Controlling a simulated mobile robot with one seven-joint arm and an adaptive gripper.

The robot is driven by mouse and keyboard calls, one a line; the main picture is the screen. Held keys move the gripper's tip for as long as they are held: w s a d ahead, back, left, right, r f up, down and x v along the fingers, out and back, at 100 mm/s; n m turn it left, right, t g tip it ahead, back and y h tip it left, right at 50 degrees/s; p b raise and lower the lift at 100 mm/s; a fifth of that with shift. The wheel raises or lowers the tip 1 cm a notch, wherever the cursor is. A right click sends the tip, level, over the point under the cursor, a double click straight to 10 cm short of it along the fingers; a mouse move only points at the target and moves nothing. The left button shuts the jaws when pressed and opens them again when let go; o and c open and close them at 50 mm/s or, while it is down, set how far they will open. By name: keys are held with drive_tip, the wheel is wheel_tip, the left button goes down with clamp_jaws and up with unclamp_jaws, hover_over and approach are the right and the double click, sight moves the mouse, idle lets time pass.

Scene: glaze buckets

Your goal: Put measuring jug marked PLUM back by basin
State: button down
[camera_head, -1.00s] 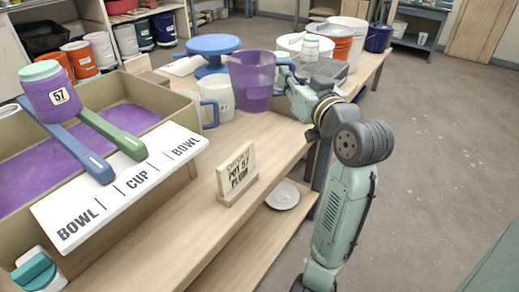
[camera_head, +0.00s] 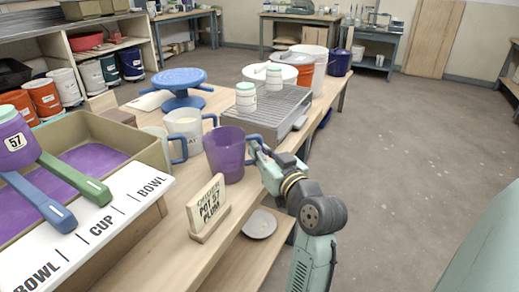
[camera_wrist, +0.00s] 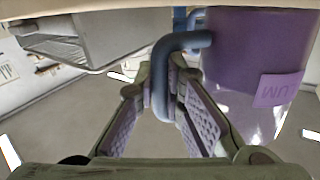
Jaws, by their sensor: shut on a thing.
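The purple measuring jug (camera_head: 224,155) is upright at the bench's right edge, behind the sign. My gripper (camera_head: 258,148) is at its right side, shut on its blue-grey handle. The wrist view shows the handle between my fingers (camera_wrist: 172,105), and the jug (camera_wrist: 245,60) bears a label of which "UM" can be read. I cannot tell whether the jug's base touches the bench. The beige basin (camera_head: 145,150) with purple glaze stands at the left. A wooden sign (camera_head: 207,208) reading "POT 57 PLUM" stands on the bench in front of the jug.
Two pale jugs (camera_head: 186,127) with blue handles stand close left of the purple jug. A grey grille box (camera_head: 285,112) with small jars, a blue turntable (camera_head: 180,85) and buckets are behind. A white labelled board (camera_head: 95,225) with ladles lies across the basin's front. Open floor is at right.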

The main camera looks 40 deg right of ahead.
drive_tip(key=c, duration=2.1)
unclamp_jaws()
drive_tip(key=shift+f, duration=0.2)
drive_tip(key=shift+c, duration=0.2)
drive_tip(key=o, duration=0.5)
drive_tip(key=shift+c, duration=0.2)
drive_tip(key=shift+r, duration=0.1)
drive_tip(key=shift+r, duration=0.25)
drive_tip(key=s+a+b, duration=0.2)
drive_tip(key=s, duration=1)
drive_tip(key=shift+a+f, duration=0.15)
drive_tip(key=shift+w, duration=0.1)
